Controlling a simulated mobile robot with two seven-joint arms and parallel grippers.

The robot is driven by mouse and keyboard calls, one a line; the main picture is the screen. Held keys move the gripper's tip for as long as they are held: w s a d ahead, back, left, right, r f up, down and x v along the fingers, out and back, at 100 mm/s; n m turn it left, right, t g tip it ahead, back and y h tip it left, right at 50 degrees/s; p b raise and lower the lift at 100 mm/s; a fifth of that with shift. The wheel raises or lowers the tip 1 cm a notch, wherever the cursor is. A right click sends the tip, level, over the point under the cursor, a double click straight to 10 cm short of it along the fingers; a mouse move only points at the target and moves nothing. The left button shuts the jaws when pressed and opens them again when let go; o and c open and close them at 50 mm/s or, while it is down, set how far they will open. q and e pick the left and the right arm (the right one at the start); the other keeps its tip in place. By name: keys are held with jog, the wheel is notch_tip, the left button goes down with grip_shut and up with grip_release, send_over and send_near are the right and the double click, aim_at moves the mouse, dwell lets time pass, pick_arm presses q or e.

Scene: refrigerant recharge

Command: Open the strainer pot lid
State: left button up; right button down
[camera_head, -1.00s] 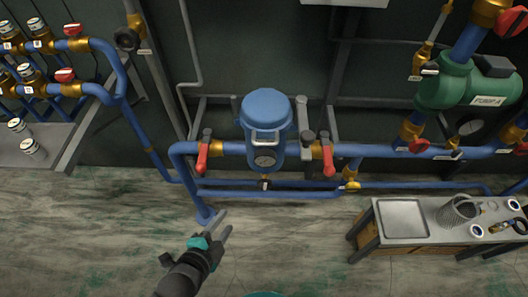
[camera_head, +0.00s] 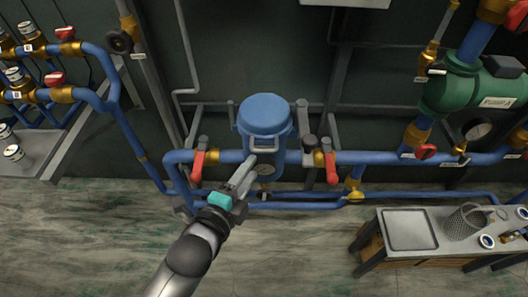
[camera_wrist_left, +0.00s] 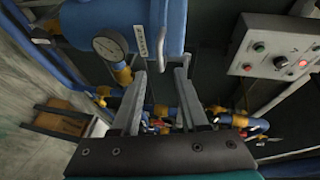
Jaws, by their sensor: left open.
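The strainer pot has a domed blue lid (camera_head: 265,113) that sits on its blue body (camera_head: 279,168). A pale metal handle (camera_head: 265,146) is at the lid's front edge. In the head view my left gripper (camera_head: 250,165) is in front of the pot, its fingers pointing up toward the handle and partly covering the body. Whether the fingers touch the handle cannot be told. My right gripper is out of view.
Red valve handles stand left (camera_head: 198,166) and right (camera_head: 331,168) of the pot on the blue pipe. A bench (camera_head: 408,230) with a wire basket (camera_head: 466,221) is at right. A control box (camera_wrist_left: 275,55) shows in the wrist view. The floor in front is clear.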

aim_at(263, 152)
pick_arm(q)
jog(key=shift+b+x, duration=1.15)
jog(key=shift+x, duration=3.05)
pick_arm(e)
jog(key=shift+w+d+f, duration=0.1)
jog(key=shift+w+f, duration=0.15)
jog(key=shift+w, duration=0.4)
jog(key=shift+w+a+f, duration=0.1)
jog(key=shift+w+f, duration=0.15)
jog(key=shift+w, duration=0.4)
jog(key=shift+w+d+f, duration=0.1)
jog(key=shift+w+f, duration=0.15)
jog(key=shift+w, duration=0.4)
pick_arm(q)
jog(key=shift+c, duration=0.2)
grip_shut()
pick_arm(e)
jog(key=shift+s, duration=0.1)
